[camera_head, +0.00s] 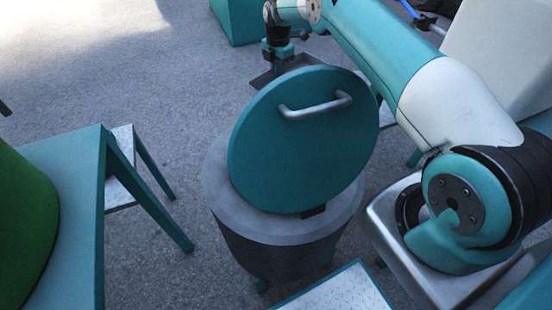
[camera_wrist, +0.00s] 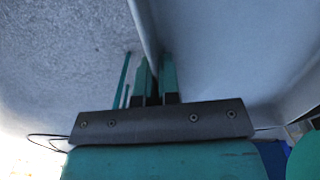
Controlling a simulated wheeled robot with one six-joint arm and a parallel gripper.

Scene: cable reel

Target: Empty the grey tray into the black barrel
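The black barrel (camera_head: 275,258) stands upright on the ground in the middle of the head view, with a wide grey top. Its round teal lid (camera_head: 300,150) with a metal handle is tipped up and hides the opening. My gripper (camera_head: 275,62) is beyond the lid, at the top of the head view. A part of the grey tray (camera_head: 260,80) shows just below it; the lid hides the rest. In the wrist view my gripper (camera_wrist: 156,78) has its teal fingers closed on either side of the thin wall of the grey tray (camera_wrist: 225,60). I cannot see the tray's contents.
A teal table (camera_head: 75,190) with a green round container (camera_head: 22,230) stands at the left. A metal-topped step (camera_head: 335,290) is at the front. A teal box (camera_head: 238,20) is at the back. Open ground lies left of the barrel.

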